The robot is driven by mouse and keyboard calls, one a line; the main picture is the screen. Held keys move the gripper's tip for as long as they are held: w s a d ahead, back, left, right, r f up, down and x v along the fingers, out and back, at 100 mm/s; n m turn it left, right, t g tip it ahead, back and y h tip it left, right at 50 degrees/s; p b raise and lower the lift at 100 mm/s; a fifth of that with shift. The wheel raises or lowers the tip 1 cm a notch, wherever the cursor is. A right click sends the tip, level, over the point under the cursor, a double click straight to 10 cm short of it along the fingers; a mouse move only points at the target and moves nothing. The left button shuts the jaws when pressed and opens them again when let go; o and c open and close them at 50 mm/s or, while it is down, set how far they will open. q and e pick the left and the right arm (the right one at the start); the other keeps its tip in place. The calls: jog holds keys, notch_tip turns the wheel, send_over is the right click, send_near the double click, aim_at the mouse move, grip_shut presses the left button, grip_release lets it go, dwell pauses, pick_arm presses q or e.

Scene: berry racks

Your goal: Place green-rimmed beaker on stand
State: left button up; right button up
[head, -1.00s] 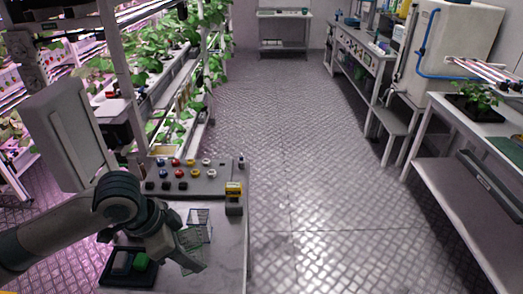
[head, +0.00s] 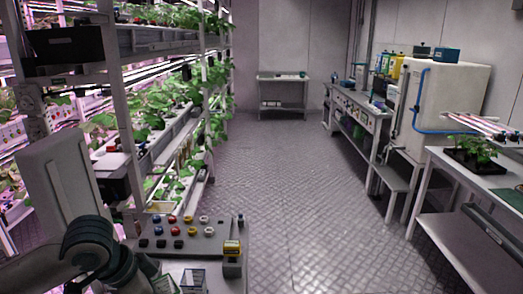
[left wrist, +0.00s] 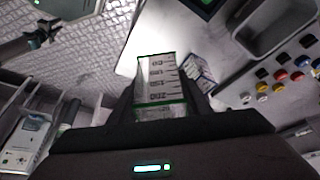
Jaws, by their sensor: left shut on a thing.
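The green-rimmed beaker (left wrist: 155,82) is clear, with dark graduation marks. My left gripper (left wrist: 158,108) is shut on it in the left wrist view, with a dark finger on each side. In the head view the beaker (head: 166,284) shows only in part at the bottom edge, beside my left wrist. A blue-rimmed beaker (head: 193,281) stands to its right on the bench, and it also shows in the left wrist view (left wrist: 201,69). I cannot pick out the stand with certainty. My right gripper is not in view.
Plant racks (head: 130,140) rise at the left. The floor aisle (head: 290,190) is clear. A side table (head: 480,165) stands right.

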aim_at(167, 276)
pick_arm(q)
jog(key=w+n, duration=0.1)
jog(key=n+t+y, duration=0.1)
jog(key=n, duration=0.1)
jog(key=w+n, duration=0.1)
jog(key=n, duration=0.1)
jog(key=shift+w+r+y, duration=0.3)
jog(key=shift+y, duration=0.1)
jog(key=n, duration=0.1)
jog(key=w+n+y, duration=0.1)
jog(key=n, duration=0.1)
jog(key=w+r+n, duration=0.1)
jog(key=n, duration=0.1)
jog(key=shift+r+t+y, duration=0.1)
jog(key=shift+t+y, duration=0.3)
